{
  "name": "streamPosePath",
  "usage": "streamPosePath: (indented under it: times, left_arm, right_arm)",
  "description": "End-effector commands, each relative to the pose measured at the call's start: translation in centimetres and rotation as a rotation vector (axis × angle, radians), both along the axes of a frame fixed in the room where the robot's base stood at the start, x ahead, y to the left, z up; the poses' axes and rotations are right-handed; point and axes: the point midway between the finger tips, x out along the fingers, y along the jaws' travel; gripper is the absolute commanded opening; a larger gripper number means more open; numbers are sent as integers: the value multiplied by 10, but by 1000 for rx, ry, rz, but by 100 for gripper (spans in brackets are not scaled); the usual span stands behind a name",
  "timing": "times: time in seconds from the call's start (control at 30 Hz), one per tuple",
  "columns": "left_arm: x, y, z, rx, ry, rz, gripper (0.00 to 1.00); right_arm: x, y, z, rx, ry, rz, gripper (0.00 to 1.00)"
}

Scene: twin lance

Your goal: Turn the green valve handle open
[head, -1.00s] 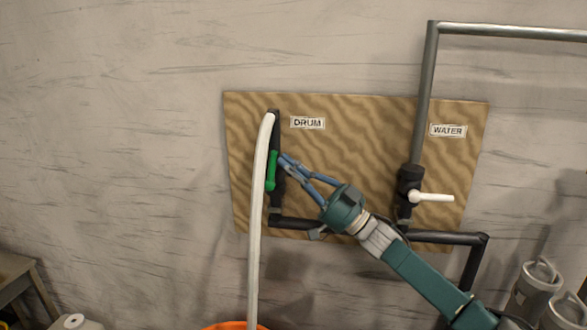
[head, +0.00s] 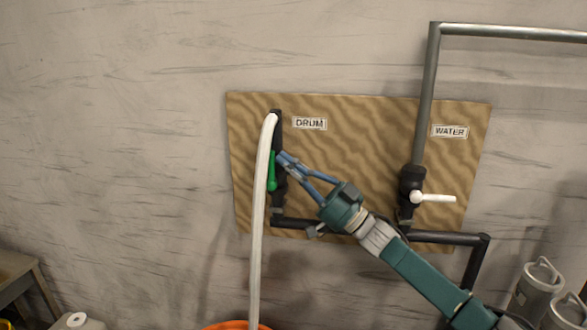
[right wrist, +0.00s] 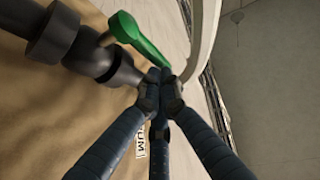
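The green valve handle (head: 272,172) hangs on the dark vertical pipe under the DRUM label, just right of the white hose. In the right wrist view the green handle (right wrist: 138,36) stands out from the dark valve body (right wrist: 95,55), its free end close to my fingertips. My right gripper (head: 283,160) reaches in from the lower right, beside the handle. Its blue fingers (right wrist: 160,88) are drawn together at the tips, with nothing visible between them. Whether they touch the handle is hard to tell. My left gripper is not in view.
The white hose (head: 259,220) runs down past the handle into an orange container (head: 236,326). A second valve with a white lever (head: 435,198) sits under the WATER label (head: 449,131) at right. Both are on a wooden board (head: 360,120). Metal canisters (head: 538,280) stand lower right.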

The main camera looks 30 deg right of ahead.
Motion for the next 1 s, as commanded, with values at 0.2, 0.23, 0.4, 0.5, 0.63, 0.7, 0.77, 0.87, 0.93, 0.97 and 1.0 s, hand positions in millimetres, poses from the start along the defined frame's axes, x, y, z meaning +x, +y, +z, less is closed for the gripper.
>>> streamPosePath:
  times: [0.2,0.23,0.4,0.5,0.63,0.7,0.77,0.87,0.93,0.97,1.0]
  left_arm:
    - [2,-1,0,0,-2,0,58]
    - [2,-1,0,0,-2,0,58]
    - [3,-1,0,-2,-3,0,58]
    - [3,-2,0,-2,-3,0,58]
    - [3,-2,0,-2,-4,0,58]
    - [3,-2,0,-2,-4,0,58]
    - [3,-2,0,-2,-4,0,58]
    - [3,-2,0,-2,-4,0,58]
    - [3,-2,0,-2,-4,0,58]
    - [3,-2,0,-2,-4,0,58]
    - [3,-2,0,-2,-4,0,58]
  right_arm:
    - [-18,-16,-18,-1,6,-1,0]
    - [-22,-19,-21,-2,7,-1,0]
    - [-46,-39,-42,-2,7,-2,0]
    - [-58,-49,-51,-1,6,-2,0]
    - [-70,-59,-60,0,4,-2,0]
    - [-74,-62,-63,0,3,-1,0]
    - [-76,-64,-64,0,2,-2,0]
    - [-77,-65,-64,0,0,-1,0]
    - [-77,-65,-64,0,0,-1,0]
    - [-77,-64,-64,0,0,-1,0]
    - [-77,-64,-65,0,0,-1,0]
